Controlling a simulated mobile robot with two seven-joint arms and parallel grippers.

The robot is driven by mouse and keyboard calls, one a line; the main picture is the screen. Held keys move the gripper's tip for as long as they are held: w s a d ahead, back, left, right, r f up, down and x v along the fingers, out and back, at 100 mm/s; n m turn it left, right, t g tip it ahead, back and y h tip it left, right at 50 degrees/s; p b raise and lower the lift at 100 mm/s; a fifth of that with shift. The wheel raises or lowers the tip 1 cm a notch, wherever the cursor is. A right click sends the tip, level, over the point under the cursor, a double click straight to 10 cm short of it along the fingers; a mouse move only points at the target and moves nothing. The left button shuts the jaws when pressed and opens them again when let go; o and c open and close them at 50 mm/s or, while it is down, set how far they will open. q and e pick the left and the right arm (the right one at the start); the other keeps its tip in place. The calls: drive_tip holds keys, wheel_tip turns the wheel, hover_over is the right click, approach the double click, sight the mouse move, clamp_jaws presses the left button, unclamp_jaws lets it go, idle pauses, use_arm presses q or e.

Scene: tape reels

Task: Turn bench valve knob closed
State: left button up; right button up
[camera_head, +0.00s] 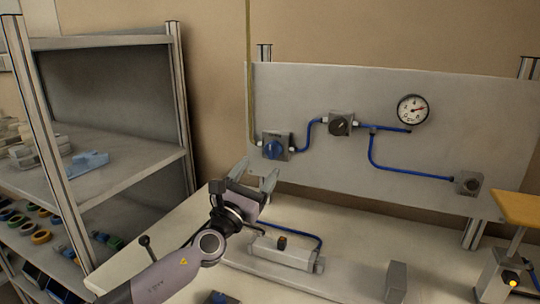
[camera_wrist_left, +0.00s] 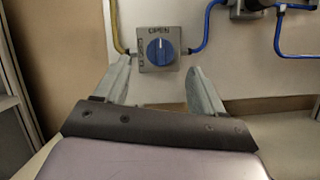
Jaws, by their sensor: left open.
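The blue valve knob (camera_head: 272,149) sits on a grey square plate at the left of the upright grey panel (camera_head: 330,90). In the left wrist view the knob (camera_wrist_left: 160,52) shows a pale pointer line that stands about upright, toward the word OPEN above it. Other lettering on the plate's left side runs sideways. My left gripper (camera_head: 257,175) is open and empty, below and in front of the knob. In the wrist view its two fingers (camera_wrist_left: 157,82) stand apart, one on each side below the plate, not touching the knob. My right gripper is not in view.
A black knob (camera_head: 341,125), a round gauge (camera_head: 412,109) and a grey fitting (camera_head: 468,183) are on the panel, joined by blue tubes. A grey block with a black knob (camera_head: 282,243) lies on the bench. A shelf (camera_head: 110,180) with reels stands at left.

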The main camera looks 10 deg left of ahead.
sight(270, 153)
use_arm(q)
drive_tip(key=shift+b+x, duration=0.35)
drive_tip(key=shift+x, duration=2.5)
drive_tip(key=c, duration=1.1)
